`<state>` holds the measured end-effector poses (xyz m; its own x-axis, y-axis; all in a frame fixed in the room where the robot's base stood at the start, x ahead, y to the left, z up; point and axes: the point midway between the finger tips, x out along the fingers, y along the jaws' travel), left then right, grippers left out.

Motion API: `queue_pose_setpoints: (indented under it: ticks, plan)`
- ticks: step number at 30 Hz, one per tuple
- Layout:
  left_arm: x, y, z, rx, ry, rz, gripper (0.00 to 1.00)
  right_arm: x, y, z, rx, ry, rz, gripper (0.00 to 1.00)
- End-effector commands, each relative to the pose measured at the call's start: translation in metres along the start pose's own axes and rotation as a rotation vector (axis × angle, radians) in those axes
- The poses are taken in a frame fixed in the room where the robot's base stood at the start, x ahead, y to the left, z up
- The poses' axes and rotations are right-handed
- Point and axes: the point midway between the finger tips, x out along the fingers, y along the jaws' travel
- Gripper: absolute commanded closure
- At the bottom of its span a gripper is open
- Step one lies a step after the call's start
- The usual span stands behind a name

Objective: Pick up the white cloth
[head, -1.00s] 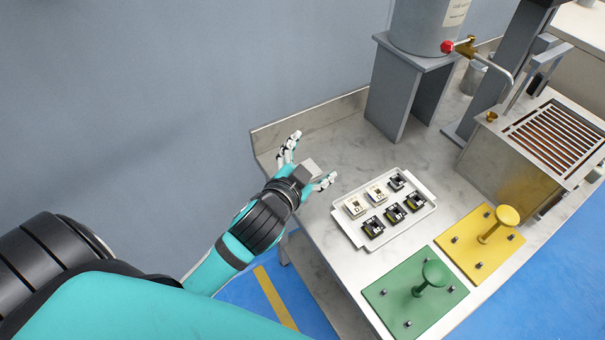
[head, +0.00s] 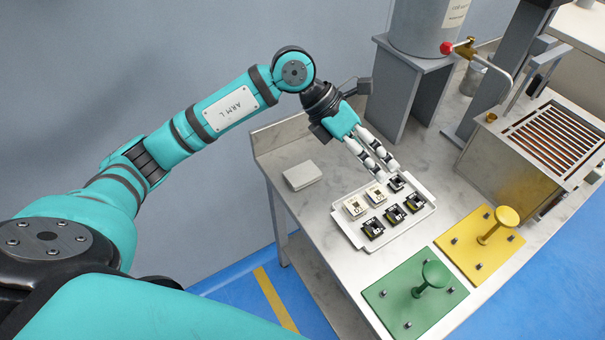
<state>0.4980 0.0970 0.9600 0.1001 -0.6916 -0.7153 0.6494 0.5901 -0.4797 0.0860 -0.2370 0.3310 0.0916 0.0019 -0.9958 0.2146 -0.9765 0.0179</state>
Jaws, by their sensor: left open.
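The white cloth (head: 302,175) is a small, flat, pale folded square lying on the left end of the marble-topped bench, near its edge. My left gripper (head: 388,172) is to the right of the cloth and apart from it, pointing down toward the back edge of the parts tray. Its two white fingers are a little apart and nothing shows between them. Its exact height above the tray is hard to tell. My right gripper is not in view.
The white tray (head: 347,229) holds several small black and cream parts. A green plate (head: 394,306) and a yellow plate (head: 468,258), each with a knob, lie to its right. A grey stand (head: 392,100) with a tank is behind. The bench (head: 335,185) is clear around the cloth.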

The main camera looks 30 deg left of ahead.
Motion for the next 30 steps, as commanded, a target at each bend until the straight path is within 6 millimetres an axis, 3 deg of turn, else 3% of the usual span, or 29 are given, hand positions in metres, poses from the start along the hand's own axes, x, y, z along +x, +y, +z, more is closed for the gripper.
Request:
queue_pose_setpoints:
  ticks: [1,3,6,9,12,16,30]
  plan:
    - [-0.018,0.027,-0.007,0.005,0.078,0.118,0.13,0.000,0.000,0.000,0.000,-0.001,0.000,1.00]
    - [-0.043,0.058,-0.020,-0.005,0.181,0.258,0.13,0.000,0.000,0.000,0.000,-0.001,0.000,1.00]
    - [-0.077,0.089,-0.034,-0.039,0.293,0.415,0.13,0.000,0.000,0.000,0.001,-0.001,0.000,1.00]
    - [-0.104,0.107,-0.043,-0.072,0.364,0.515,0.13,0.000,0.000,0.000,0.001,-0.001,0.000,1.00]
    - [-0.116,0.115,-0.049,-0.094,0.400,0.564,0.13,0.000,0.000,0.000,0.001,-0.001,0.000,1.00]
    - [-0.108,0.125,-0.058,-0.102,0.415,0.576,0.13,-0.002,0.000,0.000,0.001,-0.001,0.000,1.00]
    - [-0.035,0.171,-0.095,-0.099,0.410,0.572,0.13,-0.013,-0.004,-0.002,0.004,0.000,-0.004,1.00]
